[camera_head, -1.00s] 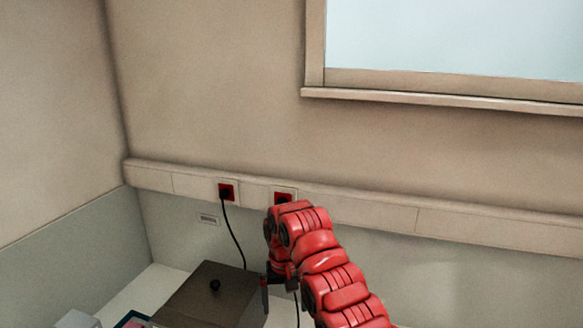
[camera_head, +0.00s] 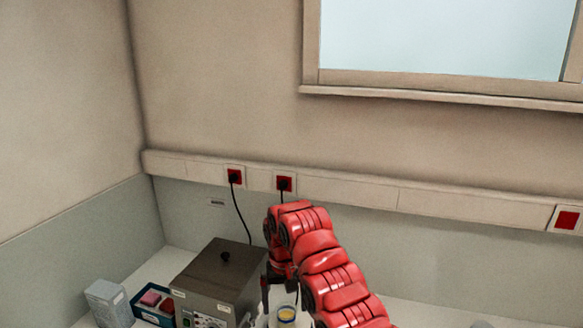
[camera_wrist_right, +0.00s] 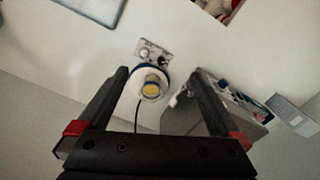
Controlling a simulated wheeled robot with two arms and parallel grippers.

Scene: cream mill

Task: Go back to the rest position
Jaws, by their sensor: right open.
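My right arm is red and comes up from the bottom of the head view. Its gripper (camera_head: 283,290) hangs down above the counter, beside the grey-brown box with a black knob (camera_head: 222,272). In the right wrist view the gripper (camera_wrist_right: 165,95) has its two dark fingers wide apart with nothing between them that it holds. A small round jar with yellow contents (camera_wrist_right: 152,88) shows beyond the fingers, apart from them. The jar also shows below the gripper in the head view (camera_head: 287,314). My left gripper is in neither view.
A blue tray (camera_head: 139,311) with pink and red items and a pale carton (camera_head: 107,303) stand left of the box. Two cables run from red wall sockets (camera_head: 235,177) down behind. The wall and window sill bound the back. Counter at right looks mostly clear.

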